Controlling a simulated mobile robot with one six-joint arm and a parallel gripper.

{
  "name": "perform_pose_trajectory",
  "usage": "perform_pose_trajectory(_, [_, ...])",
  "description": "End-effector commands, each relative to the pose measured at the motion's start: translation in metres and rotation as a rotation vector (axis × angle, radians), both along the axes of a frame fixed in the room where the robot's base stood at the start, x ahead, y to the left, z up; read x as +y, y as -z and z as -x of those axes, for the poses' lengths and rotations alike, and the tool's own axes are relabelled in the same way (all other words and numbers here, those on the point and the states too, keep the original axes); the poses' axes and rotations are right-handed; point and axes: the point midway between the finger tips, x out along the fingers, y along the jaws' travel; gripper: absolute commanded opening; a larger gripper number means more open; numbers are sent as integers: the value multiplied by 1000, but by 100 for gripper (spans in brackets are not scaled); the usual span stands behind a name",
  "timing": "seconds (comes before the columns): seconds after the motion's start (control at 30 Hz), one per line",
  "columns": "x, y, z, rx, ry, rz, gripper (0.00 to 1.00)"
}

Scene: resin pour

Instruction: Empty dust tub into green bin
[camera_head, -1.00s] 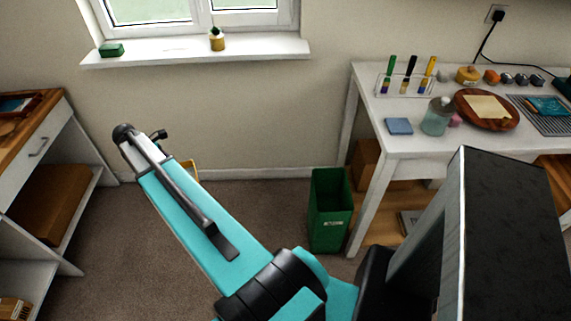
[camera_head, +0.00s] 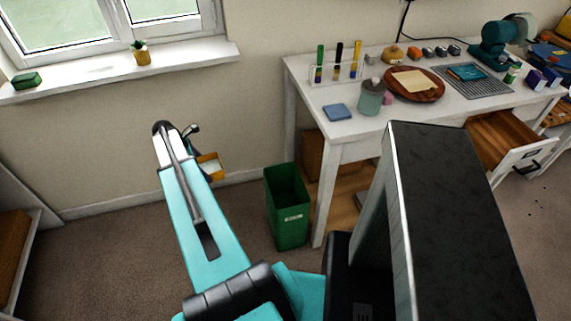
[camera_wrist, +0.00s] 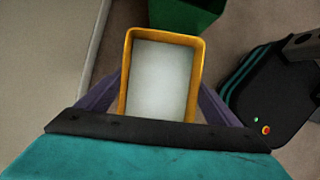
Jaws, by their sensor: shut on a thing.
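My gripper (camera_wrist: 160,97) is shut on the dust tub (camera_wrist: 126,80), a rectangular orange-yellow tub with a pale grey-white inside, one finger at each side. The wrist view looks into its open top; how much of the pale area is dust I cannot tell. In the head view the tub (camera_head: 213,161) is held up beyond the arm's end, partly hidden by it. The green bin (camera_head: 288,214) stands open-topped on the floor, right of the tub and apart from it. Part of the bin (camera_wrist: 185,15) shows at the top of the wrist view.
A white workbench (camera_head: 340,150) with a jar (camera_head: 371,98), a brown round tray (camera_head: 438,88) and pens stands right of the bin. A drawer (camera_head: 510,150) is pulled open at the right. A windowsill (camera_head: 110,72) is behind. Carpet left of the bin is clear.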

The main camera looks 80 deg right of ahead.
Motion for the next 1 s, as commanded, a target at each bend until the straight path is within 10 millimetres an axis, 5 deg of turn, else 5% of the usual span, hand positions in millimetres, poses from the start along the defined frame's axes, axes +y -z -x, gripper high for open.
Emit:
perform_pose_trajectory(0.5, [-89, 36, 152, 10, 87, 4, 62])
perform_pose_trajectory(1.0, [-131, 66, 297, 24, 154, 7, 62])
